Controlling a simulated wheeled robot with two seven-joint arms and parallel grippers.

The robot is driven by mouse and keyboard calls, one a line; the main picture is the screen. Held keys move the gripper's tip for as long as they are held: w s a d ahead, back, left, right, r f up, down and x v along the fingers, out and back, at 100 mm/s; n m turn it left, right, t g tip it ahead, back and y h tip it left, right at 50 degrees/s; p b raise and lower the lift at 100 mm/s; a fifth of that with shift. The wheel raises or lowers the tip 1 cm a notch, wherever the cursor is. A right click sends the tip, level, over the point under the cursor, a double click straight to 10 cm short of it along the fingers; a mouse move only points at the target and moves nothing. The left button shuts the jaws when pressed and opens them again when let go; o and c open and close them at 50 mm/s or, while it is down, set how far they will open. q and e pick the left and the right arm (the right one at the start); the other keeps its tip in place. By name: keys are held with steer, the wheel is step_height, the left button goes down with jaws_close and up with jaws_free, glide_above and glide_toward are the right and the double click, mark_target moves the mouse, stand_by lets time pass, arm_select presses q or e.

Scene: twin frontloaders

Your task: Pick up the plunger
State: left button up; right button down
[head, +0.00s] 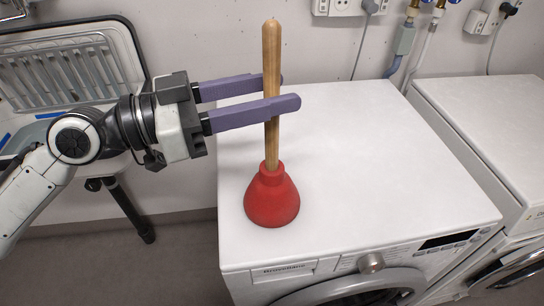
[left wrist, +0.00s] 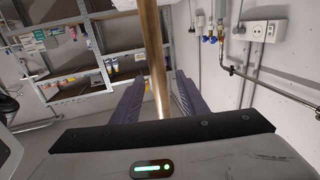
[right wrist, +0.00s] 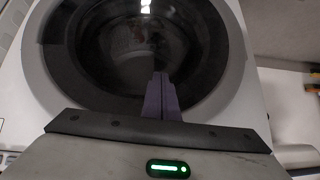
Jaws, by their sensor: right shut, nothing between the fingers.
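The plunger has a red rubber cup (head: 271,199) and a wooden handle (head: 271,55). It stands upright, cup down, on the white top of the near washing machine (head: 355,150). My left gripper (head: 268,95) reaches in from the left at the handle's middle, one purple finger on each side of it. In the left wrist view the handle (left wrist: 153,50) runs between the two fingers, with a gap showing on both sides, so the gripper is open around it. My right gripper (right wrist: 162,97) shows only in the right wrist view, shut and empty, before a washing machine's round door (right wrist: 130,45).
A second white machine (head: 490,125) stands at the right. A sink with a metal rack (head: 65,70) is at the left. Sockets (head: 345,7) and hoses (head: 405,40) are on the back wall. The machine top right of the plunger is clear.

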arm_select(q)
steer(key=shift+w+d, duration=0.15)
steer(key=shift+d, duration=0.15)
jaws_close()
